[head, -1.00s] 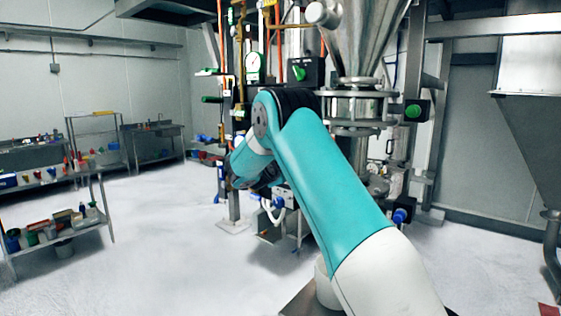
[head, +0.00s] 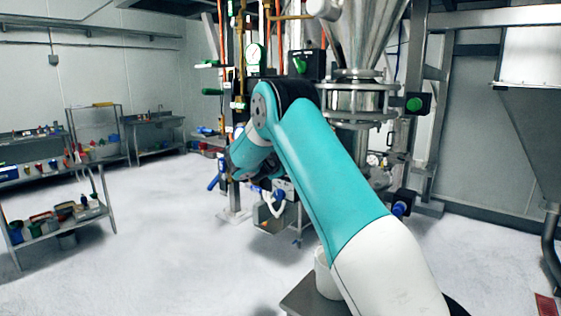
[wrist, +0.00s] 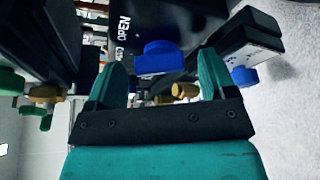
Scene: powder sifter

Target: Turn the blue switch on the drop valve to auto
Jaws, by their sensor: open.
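In the wrist view a blue switch (wrist: 158,60) sticks out from a black box (wrist: 180,22) marked "OPEN"; a second word beside it is partly hidden. My gripper (wrist: 161,78) is open, and its two teal fingers point toward this box. The blue switch appears between the fingers, with no clear contact; the depth gap is hard to judge. A second blue knob (wrist: 244,76) sits on another dark box to the right, outside the right finger. No "auto" marking is legible. In the head view my arm hides the gripper.
Green knobs (wrist: 12,82) and brass-coloured fittings (wrist: 45,93) crowd the left of the wrist view. In the head view the steel sifter hopper (head: 362,35) and frame stand behind my arm. A shelf (head: 65,222) with containers is at left. The floor (head: 150,230) between is clear.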

